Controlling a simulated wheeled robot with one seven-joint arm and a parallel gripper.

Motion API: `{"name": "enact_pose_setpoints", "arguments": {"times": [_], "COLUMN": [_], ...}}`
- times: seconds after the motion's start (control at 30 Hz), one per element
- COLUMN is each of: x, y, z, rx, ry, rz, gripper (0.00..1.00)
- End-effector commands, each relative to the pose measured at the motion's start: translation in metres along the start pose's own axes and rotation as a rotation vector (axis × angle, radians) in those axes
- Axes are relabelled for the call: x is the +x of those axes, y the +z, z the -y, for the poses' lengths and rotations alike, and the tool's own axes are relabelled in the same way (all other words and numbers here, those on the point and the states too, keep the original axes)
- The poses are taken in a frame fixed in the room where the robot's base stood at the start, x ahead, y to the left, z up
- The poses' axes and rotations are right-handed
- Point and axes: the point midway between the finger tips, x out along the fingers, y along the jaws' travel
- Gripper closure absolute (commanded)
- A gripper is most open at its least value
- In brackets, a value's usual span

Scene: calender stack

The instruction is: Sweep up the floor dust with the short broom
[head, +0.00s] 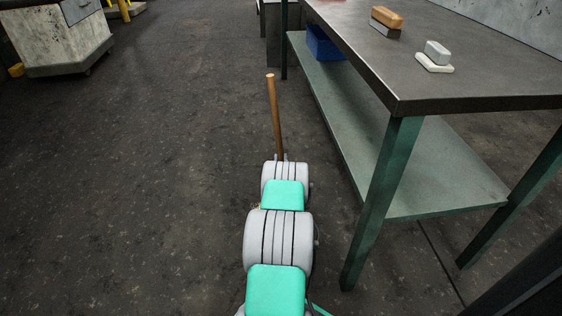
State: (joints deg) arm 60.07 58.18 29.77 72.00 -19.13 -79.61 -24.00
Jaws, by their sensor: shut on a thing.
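The short broom shows only as a brown wooden handle (275,115), rising upright with a slight tilt beyond the end of my arm. My gripper (281,158) is mostly hidden behind my own arm links, and it is shut on the broom at the handle's lower visible part. The broom's head and bristles are hidden behind my arm. The dark floor (150,170) is mottled all over with paler specks; I cannot tell a separate patch of dust from this pattern.
A dark-topped workbench (450,95) with green legs and a lower shelf (430,195) stands close on the right. On it lie a tan-and-grey block (386,20) and a white block (437,54). A blue bin (322,44) sits on the shelf. The left floor is open.

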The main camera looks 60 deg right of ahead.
Motion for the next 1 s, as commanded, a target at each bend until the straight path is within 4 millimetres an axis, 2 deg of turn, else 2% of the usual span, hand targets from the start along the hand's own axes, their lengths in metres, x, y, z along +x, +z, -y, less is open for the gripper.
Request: {"name": "enact_pose_setpoints", "arguments": {"times": [0.23,1.0], "x": [0.001,-0.001], "y": [-0.002,0.011], "z": [0.0,0.0], "rx": [0.0,0.001], "ry": [0.001,0.001], "rz": [-0.004,-0.004], "gripper": [1.0,1.0]}}
